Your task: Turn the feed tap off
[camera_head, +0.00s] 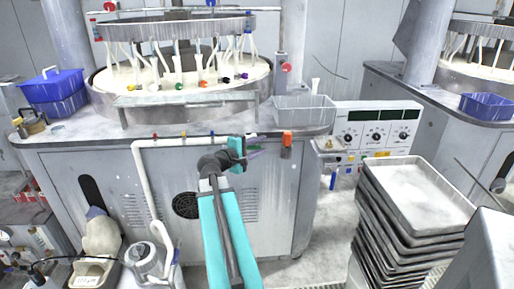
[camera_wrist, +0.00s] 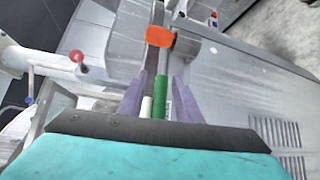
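Small coloured taps or knobs sit along the white pipe (camera_head: 200,141) on the front of the polishing machine; I cannot tell for certain which is the feed tap. An orange-capped fitting (camera_head: 287,138) is on the machine's front edge, right of my gripper (camera_head: 252,152). In the wrist view the orange cap (camera_wrist: 158,37) lies just beyond the tips of my gripper (camera_wrist: 157,82). The purple fingers stand apart. A green cylinder (camera_wrist: 160,103) and a white one (camera_wrist: 146,107) show between them; whether they touch the fingers I cannot tell. A red knob (camera_wrist: 77,57) shows left.
The round platen (camera_head: 180,75) with coloured-tipped tubes is above. A grey bin (camera_head: 304,113) and a control box (camera_head: 376,127) with dials stand right. A stack of metal trays (camera_head: 415,195) stands front right. A blue bin (camera_head: 54,88) is left.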

